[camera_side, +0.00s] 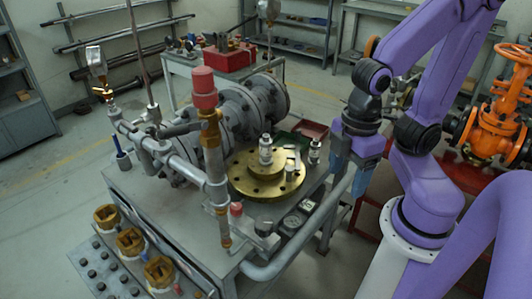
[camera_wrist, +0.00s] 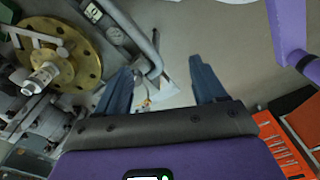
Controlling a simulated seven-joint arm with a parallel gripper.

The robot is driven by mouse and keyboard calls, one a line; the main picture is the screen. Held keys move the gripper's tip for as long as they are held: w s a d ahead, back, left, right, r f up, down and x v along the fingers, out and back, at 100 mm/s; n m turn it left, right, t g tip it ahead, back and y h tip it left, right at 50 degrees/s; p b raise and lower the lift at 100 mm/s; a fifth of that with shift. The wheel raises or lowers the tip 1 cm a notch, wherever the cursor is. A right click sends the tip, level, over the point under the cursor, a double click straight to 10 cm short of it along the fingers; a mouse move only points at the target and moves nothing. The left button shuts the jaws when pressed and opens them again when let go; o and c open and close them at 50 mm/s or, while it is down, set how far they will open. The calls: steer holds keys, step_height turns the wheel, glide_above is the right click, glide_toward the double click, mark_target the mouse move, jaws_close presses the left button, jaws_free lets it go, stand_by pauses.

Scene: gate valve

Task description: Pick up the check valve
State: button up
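A small silver valve-like fitting (camera_side: 266,150) stands upright on the brass flange (camera_side: 240,182) on the grey workbench. A similar small silver fitting (camera_side: 315,150) stands just right of the flange. I cannot tell for certain which is the check valve. In the wrist view, a silver fitting (camera_wrist: 40,78) shows over the brass flange (camera_wrist: 88,62) at the left. My gripper (camera_side: 350,174) is right of the bench objects, pointing down. Its two blue fingers are wide apart in the wrist view (camera_wrist: 160,82), with no object held between them.
A tall pipe with a red cap (camera_side: 204,88) rises left of the flange. A large grey flanged valve body (camera_side: 240,108) lies behind it. A grey pipe (camera_side: 290,262) runs along the bench's front edge. An orange valve (camera_side: 500,108) stands at the far right.

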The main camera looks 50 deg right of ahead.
step_height(320, 180, up, 5)
steer(key=m, duration=3.2)
glide_above(266, 141)
steer(key=d, duration=0.2)
steer(key=f, duration=1.2)
steer(key=shift+w+a, duration=0.25)
steer(key=shift+w, duration=0.05)
steer(key=shift+a+f, duration=0.15)
steer(key=shift+f, duration=1.25)
steer(key=shift+a+f, duration=0.15)
steer(key=shift+f, duration=1.2)
